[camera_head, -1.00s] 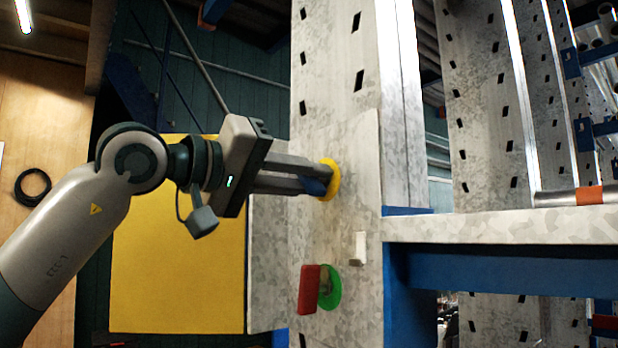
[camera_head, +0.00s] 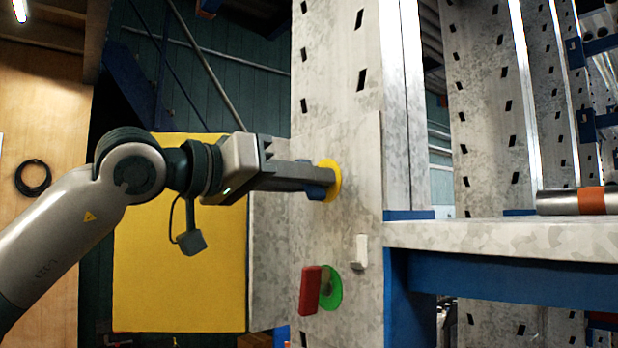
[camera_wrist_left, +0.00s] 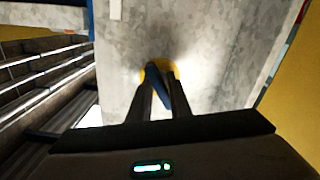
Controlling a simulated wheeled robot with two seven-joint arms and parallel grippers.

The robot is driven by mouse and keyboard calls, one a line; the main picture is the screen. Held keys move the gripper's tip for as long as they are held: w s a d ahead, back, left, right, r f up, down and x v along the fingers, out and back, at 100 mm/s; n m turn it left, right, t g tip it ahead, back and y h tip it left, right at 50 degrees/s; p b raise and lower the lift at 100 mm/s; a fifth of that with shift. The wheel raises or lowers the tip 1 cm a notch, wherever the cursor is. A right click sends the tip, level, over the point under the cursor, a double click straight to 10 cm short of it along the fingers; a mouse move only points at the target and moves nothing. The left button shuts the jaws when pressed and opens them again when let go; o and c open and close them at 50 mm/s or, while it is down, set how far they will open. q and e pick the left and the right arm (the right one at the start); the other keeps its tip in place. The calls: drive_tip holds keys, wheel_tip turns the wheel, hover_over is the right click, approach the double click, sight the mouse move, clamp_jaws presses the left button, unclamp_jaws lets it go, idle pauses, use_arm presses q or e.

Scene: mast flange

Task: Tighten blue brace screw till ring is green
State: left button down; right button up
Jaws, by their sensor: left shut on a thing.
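The blue brace screw (camera_head: 318,191) sits on the upper part of the grey metal plate, mostly hidden by my gripper. The ring (camera_head: 333,178) around it is yellow. My left gripper (camera_head: 310,178) is shut on the screw's blue handle. In the left wrist view the blue handle (camera_wrist_left: 156,82) shows slanted between the two fingers, with the yellow ring (camera_wrist_left: 172,68) behind it. Below, a red handle (camera_head: 310,290) stands in front of a green ring (camera_head: 331,288). My right gripper is not in view.
A small white peg (camera_head: 361,251) sticks out of the plate between the two rings. A yellow panel (camera_head: 180,280) stands behind my arm. A grey beam (camera_head: 500,238) over a blue one (camera_head: 510,282) runs off to the right.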

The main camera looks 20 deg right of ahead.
use_arm(q)
drive_tip(key=c, duration=1.8)
unclamp_jaws()
drive_tip(key=shift+o, duration=0.2)
drive_tip(key=shift+b+v, duration=0.75)
drive_tip(key=shift+v, duration=1.75)
